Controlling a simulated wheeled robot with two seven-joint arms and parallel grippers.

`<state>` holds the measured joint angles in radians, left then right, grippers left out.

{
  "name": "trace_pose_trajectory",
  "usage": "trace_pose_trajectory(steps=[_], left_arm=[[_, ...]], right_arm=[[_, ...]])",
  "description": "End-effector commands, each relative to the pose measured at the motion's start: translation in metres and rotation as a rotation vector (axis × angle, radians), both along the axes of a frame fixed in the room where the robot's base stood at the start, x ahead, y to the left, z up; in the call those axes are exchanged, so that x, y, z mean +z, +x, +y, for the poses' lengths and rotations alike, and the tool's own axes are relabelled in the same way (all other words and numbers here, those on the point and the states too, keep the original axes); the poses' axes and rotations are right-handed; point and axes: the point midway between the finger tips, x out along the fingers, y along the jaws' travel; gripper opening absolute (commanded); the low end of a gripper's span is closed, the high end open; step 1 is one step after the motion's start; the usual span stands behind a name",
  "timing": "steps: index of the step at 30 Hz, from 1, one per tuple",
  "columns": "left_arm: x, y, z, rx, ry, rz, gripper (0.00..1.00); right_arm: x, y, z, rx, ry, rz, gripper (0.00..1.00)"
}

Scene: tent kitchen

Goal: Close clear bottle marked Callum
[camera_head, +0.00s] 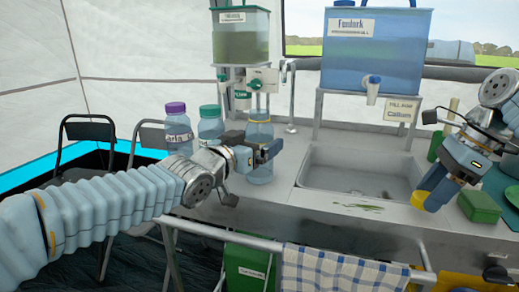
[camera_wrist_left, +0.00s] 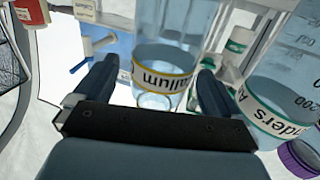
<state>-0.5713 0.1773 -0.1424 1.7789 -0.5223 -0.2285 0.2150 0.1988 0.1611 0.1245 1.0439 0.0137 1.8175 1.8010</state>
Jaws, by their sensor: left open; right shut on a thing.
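The clear bottle marked Callum (camera_head: 260,131) stands upright on the counter left of the sink. Its top shows no cap in the head view. In the left wrist view its yellow-edged label (camera_wrist_left: 162,80), partly readable as "llum", lies between the fingers. My left gripper (camera_head: 268,152) is open, with one finger on each side of the bottle; whether they touch it is unclear. My right gripper (camera_head: 430,191) is shut on a yellow cap-like piece (camera_head: 436,181), held above the counter right of the sink, away from the bottle.
A purple-capped bottle (camera_head: 177,128) and a green-capped bottle (camera_head: 209,125) stand left of the Callum bottle. A green-tinted dispenser (camera_head: 240,40) and a blue water dispenser (camera_head: 375,60) stand behind. The sink (camera_head: 355,180) lies between my grippers. A green box (camera_head: 479,206) sits far right.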

Motion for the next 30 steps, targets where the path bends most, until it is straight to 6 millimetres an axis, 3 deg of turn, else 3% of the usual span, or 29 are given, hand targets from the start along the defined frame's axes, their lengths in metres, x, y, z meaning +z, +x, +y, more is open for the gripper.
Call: trace_pose_trajectory(steps=[3, 8, 20, 30], left_arm=[[0.008, 0.017, -0.01, -0.001, 0.002, 0.001, 0.97], [0.005, 0.033, -0.02, -0.001, 0.001, 0.001, 0.97], [0.004, 0.035, -0.021, -0.001, -0.001, 0.0, 0.97], [0.004, 0.035, -0.021, -0.001, -0.001, 0.001, 0.45]], right_arm=[[0.014, 0.0, 0.0, 0.0, 0.0, 0.0, 0.23], [0.017, 0.0, 0.0, 0.0, 0.0, 0.0, 0.23], [0.016, 0.0, 0.0, 0.0, 0.0, 0.0, 0.23], [0.016, 0.0, 0.0, 0.0, 0.0, 0.0, 0.23]])
